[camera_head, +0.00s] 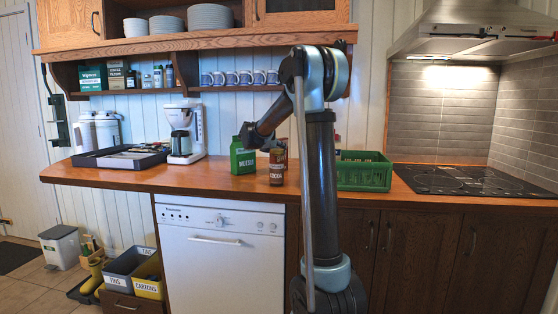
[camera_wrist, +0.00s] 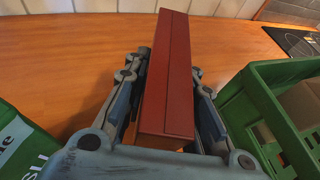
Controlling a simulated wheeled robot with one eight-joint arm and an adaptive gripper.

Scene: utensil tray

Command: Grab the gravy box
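A reddish-brown box, probably the gravy box (camera_wrist: 166,75), fills the middle of the wrist view, its label not visible there. The fingers of my gripper (camera_wrist: 166,95) lie close along both its sides. I cannot tell whether they press on it or whether the box is off the counter. In the head view my gripper (camera_head: 268,143) is over the counter, partly hidden by my arm. A reddish-brown box (camera_head: 278,153) shows there behind a brown cocoa container (camera_head: 277,176), which hides its lower part.
A green muesli box (camera_head: 242,158) stands just left, and shows at the left of the wrist view (camera_wrist: 18,140). A green crate (camera_head: 362,174) is close on the right, also in the wrist view (camera_wrist: 262,115). Bare wooden counter (camera_head: 220,174) lies left of the muesli.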

